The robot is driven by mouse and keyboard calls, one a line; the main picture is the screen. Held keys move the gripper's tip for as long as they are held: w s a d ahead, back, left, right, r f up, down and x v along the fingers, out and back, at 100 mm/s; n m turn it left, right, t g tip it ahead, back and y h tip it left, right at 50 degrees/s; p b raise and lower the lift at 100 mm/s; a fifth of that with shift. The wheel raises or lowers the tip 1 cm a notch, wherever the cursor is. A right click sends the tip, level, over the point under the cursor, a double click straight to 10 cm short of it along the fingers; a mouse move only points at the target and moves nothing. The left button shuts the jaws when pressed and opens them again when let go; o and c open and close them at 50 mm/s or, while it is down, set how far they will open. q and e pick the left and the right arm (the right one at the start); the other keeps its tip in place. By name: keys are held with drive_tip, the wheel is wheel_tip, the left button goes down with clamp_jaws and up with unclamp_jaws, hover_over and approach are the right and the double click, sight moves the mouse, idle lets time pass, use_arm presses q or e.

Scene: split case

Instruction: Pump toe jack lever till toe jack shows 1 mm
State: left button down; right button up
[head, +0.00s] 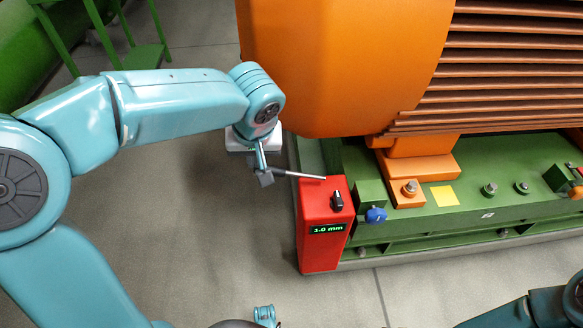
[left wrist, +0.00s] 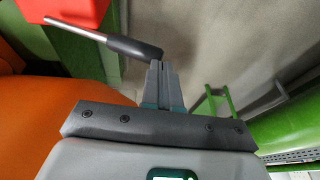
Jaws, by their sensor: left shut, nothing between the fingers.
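The red toe jack (head: 322,240) stands at the near left corner of the green base frame, and its display reads 1.0 mm. Its lever (head: 305,176) is a thin metal rod sticking out to the left from the jack's top. My left gripper (head: 262,166) is at the lever's free end, shut and empty. In the left wrist view the shut fingers (left wrist: 158,68) are right by the end of the lever's black grip (left wrist: 132,46); whether they touch it, I cannot tell. Part of the red jack (left wrist: 78,10) shows there too.
A large orange machine (head: 340,60) with ribbed side stands on the green base frame (head: 450,215). A black knob (head: 337,200) is on the jack's top, and a blue knob (head: 376,215) is beside it. Grey floor (head: 220,240) lies free left of the jack.

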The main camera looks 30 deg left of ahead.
use_arm(q)
drive_tip(key=shift+r, duration=0.1)
wheel_tip(320, 180, up, 7)
drive_tip(key=p, duration=0.5)
drive_tip(key=shift+d, duration=0.2)
drive_tip(key=shift+w, duration=0.1)
